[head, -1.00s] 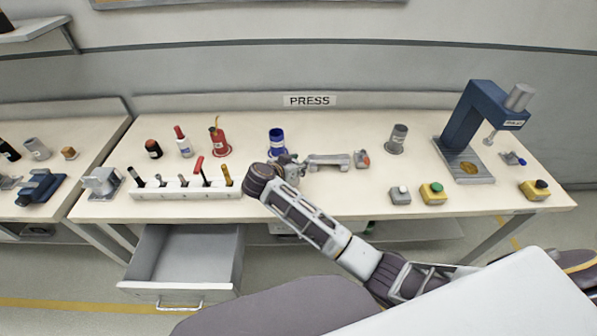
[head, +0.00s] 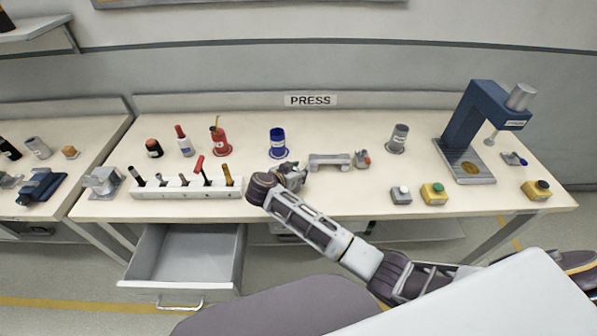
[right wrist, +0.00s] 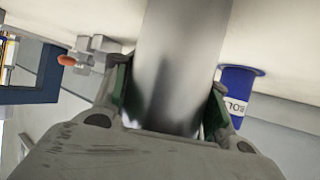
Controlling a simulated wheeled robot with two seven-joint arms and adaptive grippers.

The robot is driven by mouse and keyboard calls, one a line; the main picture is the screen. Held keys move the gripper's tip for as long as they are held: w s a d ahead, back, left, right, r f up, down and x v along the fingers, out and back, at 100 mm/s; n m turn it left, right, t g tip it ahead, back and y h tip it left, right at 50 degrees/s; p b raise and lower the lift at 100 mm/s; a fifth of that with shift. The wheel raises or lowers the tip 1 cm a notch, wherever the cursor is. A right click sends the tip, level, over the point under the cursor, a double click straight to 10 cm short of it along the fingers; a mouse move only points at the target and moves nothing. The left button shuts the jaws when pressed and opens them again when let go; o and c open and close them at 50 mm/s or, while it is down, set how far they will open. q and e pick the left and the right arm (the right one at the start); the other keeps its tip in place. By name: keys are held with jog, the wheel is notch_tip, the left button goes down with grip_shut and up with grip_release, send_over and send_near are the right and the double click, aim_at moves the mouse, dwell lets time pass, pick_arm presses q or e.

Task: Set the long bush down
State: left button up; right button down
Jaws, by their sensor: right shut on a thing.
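My right gripper (head: 291,176) is over the front middle of the press table (head: 330,205), in front of the blue can. In the right wrist view, its two fingers (right wrist: 172,112) are shut on a smooth grey metal cylinder, the long bush (right wrist: 180,60). The bush's lower part is hidden behind the gripper body in that view. In the head view the bush cannot be made out behind the gripper and wrist. I cannot tell whether its end touches the table. My left gripper is not in view.
The blue can (head: 278,142) stands just behind the gripper. A grey cradle-like block (head: 330,161) lies close to its right. A tool rack (head: 185,188) is to the left. A grey cylinder (head: 397,137) and the blue press (head: 470,135) stand right. An open drawer (head: 190,258) juts out below.

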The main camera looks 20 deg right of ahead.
jog(key=shift+f, duration=0.1)
jog(key=c, duration=0.7)
grip_release()
jog(key=shift+c, duration=0.2)
jog(key=v, duration=1.2)
